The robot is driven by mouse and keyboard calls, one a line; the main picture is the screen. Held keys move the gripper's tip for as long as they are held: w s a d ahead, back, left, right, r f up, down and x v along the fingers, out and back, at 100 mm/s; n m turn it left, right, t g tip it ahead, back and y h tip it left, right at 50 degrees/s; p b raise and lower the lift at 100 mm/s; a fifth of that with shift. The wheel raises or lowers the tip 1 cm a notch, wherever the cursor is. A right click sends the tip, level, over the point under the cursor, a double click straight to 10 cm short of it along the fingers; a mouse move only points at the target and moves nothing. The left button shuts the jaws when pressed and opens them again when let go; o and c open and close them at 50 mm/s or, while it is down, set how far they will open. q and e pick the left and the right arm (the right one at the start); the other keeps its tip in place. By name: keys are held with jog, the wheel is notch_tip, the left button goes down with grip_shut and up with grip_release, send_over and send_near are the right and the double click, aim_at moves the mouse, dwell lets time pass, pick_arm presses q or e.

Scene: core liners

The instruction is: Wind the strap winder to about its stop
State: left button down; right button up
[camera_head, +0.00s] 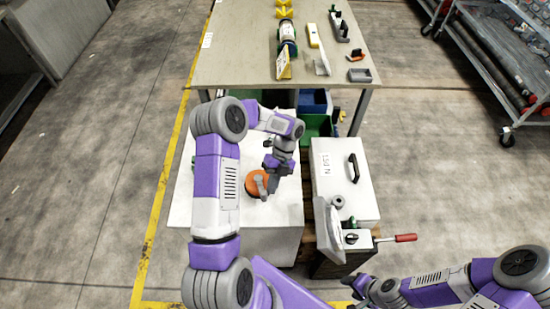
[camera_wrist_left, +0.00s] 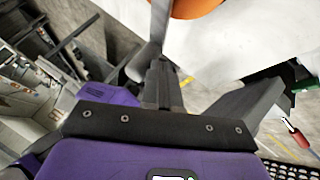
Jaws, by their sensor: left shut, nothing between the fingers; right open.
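The strap winder appears to be the orange round disc (camera_head: 252,180) with a grey crank-like piece (camera_head: 262,187) on it, on the white-topped table (camera_head: 215,190). My left gripper (camera_head: 272,184) is shut and empty, pointing down at the disc's right side. It hides part of the disc, and I cannot tell whether it touches the crank. In the left wrist view, the disc's orange edge (camera_wrist_left: 196,7) shows at the top, close to a grey finger. My right gripper (camera_head: 358,287) is low at the bottom edge, open, small and partly hidden, away from the winder.
A white case (camera_head: 335,195) with a black handle stands right of the table. Near it, a device with a red handle (camera_head: 405,238) sticks out rightward. A bench (camera_head: 235,50) with several tools stands behind. Green and blue bins (camera_head: 314,102) sit under it. A rack (camera_head: 490,60) is far right.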

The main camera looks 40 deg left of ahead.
pick_arm(q)
jog(key=shift+s+a+m+y, duration=0.15)
jog(key=shift+s+m+y, duration=0.4)
jog(key=shift+m, duration=0.25)
pick_arm(e)
jog(key=shift+r, duration=0.35)
pick_arm(q)
jog(key=w+d+r+p, duration=0.1)
jog(key=w+d+r, duration=0.1)
jog(key=w+r, duration=0.6)
jog(key=shift+w+d+p, duration=0.15)
jog(key=shift+w+p, duration=0.2)
jog(key=shift+w, duration=0.2)
pick_arm(e)
jog(key=shift+w+d+r, duration=0.2)
jog(key=shift+w+r, duration=0.2)
jog(key=shift+r, duration=0.2)
